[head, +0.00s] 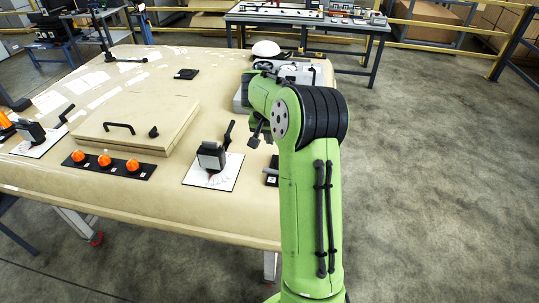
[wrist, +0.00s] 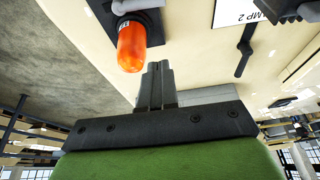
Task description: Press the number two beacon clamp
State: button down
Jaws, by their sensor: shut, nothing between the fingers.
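A clamp with a dark block and a black lever stands on a white plate (head: 226,178) at the table's right side in the head view. In the wrist view, part of a white plate (wrist: 238,12) reads "MP 2", with a black lever (wrist: 245,42) beside it. An orange beacon (wrist: 131,47) on a dark base is close in front of my gripper (wrist: 155,72), apart from the fingertips in the picture. In the head view my gripper (head: 258,136) is right of the clamp's lever (head: 228,134), above the table. Its fingers are together and empty.
Three orange beacons (head: 104,160) sit on a black strip left of the clamp. A wooden lid with a black handle (head: 118,128) lies behind them. Another lever clamp (head: 32,134) stands at the left. My arm hides part of a black plate (head: 271,172).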

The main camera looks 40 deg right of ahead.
aim_at(277, 174)
jog(key=x, duration=0.9)
jog(key=shift+f, duration=0.1)
jog(key=s+a, duration=0.1)
jog(key=s+a+f, duration=0.1)
jog(key=a, duration=0.1)
jog(key=shift+s, duration=0.2)
jog(key=shift+w, duration=0.1)
